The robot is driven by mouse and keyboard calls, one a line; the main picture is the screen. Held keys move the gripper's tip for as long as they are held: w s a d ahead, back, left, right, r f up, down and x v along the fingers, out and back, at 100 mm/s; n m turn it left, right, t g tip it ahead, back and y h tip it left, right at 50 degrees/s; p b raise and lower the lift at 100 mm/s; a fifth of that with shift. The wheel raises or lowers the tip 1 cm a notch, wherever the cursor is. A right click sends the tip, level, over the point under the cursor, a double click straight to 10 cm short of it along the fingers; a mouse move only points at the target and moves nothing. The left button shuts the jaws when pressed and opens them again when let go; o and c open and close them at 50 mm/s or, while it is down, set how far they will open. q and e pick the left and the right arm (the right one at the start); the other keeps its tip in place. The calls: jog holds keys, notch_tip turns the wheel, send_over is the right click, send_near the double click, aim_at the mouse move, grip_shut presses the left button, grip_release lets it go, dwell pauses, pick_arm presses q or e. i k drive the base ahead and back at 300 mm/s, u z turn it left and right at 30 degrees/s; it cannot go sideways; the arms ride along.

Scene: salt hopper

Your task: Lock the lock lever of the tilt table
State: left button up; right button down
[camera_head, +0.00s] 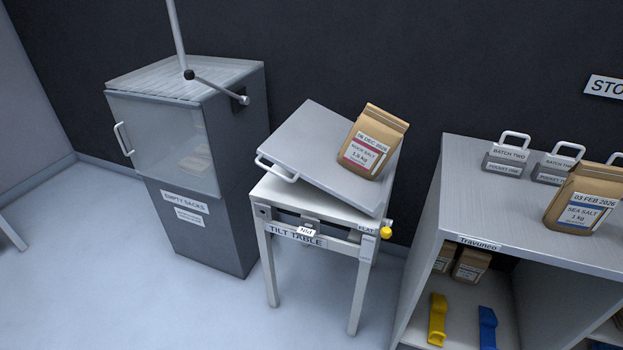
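The tilt table (325,215) stands in the middle, a white-legged stand labelled "TILT TABLE". Its grey top plate (305,140) is tilted, with its left side raised and a white handle (277,170) on its left edge. A brown rock salt bag (373,142) labelled "08 DEC 2026" and 1.5 kg sits on the right part of the plate. A yellow knob (386,232) sticks out at the stand's front right corner, beside a "FLAT" label (366,227); it appears to be the lock lever. Whether it is locked I cannot tell. Neither of my grippers is in view.
A grey "EMPTY SACKS" cabinet (225,215) stands at left. A shelf unit (460,185) at right bears a sea salt bag (583,200) and tagged handles; yellow (438,318) and blue (487,327) tools lie inside. The floor in front of the table is clear.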

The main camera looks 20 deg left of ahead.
aim_at(385, 232)
jog(key=k, duration=0.5)
jog(key=z, duration=1.25)
jog(key=i, duration=0.9)
jog(key=u, duration=1.75)
jog(key=i, duration=0.25)
jog(key=z, duration=0.05)
